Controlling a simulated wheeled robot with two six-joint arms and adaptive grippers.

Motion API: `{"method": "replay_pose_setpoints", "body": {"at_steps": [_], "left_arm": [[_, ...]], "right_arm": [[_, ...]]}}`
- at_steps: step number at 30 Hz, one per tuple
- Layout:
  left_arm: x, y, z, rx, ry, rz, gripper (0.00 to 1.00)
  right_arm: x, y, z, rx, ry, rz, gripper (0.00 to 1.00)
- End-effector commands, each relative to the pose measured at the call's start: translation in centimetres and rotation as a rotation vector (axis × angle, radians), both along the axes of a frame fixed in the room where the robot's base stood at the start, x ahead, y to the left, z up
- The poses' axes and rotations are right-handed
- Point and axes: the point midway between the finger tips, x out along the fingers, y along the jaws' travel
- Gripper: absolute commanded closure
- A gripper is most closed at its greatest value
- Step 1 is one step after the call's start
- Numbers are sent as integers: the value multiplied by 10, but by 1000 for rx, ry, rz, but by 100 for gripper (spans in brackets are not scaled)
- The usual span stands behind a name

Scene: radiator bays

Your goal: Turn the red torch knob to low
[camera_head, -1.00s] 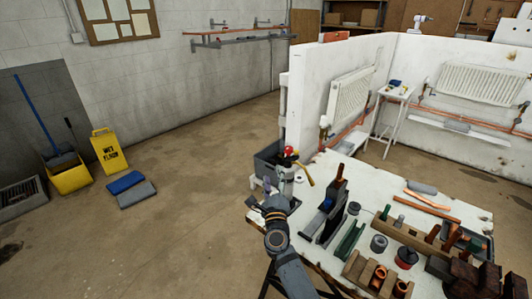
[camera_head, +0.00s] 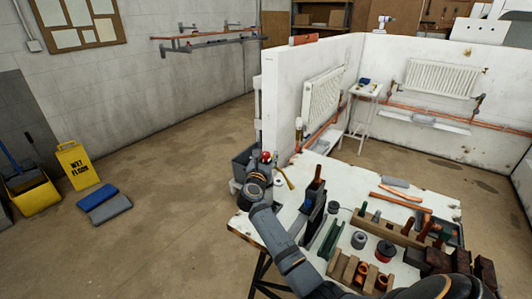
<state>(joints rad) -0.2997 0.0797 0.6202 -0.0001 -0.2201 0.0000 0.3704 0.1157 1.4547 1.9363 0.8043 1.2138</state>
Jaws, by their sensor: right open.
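The red torch knob (camera_head: 266,155) shows at the far left corner of the workbench (camera_head: 250,226), on top of the torch. The torch's brass nozzle (camera_head: 284,178) points down to the right. My right gripper (camera_head: 261,169) is open, just in front of and below the knob in the picture. The gripper and wrist hide most of the torch body. I cannot tell whether the fingers touch the knob. The knob's setting is too small to read. My left gripper is not in view.
An upright dark tool (camera_head: 313,208) stands close to the right of my wrist. A white partition wall (camera_head: 275,110) rises behind the torch.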

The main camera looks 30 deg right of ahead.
Motion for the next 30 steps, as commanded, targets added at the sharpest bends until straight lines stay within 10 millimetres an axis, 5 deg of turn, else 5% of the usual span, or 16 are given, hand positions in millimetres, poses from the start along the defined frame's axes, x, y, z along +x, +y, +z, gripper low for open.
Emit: {"method": "replay_pose_setpoints", "body": {"at_steps": [11, 23, 30], "left_arm": [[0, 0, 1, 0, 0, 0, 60], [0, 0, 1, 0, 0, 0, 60], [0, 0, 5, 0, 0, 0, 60]], "right_arm": [[7, -8, -1, 0, 0, 0, 48], [7, -7, -1, -1, 1, 0, 100], [7, -8, 1, -2, 1, 17, 100]]}}
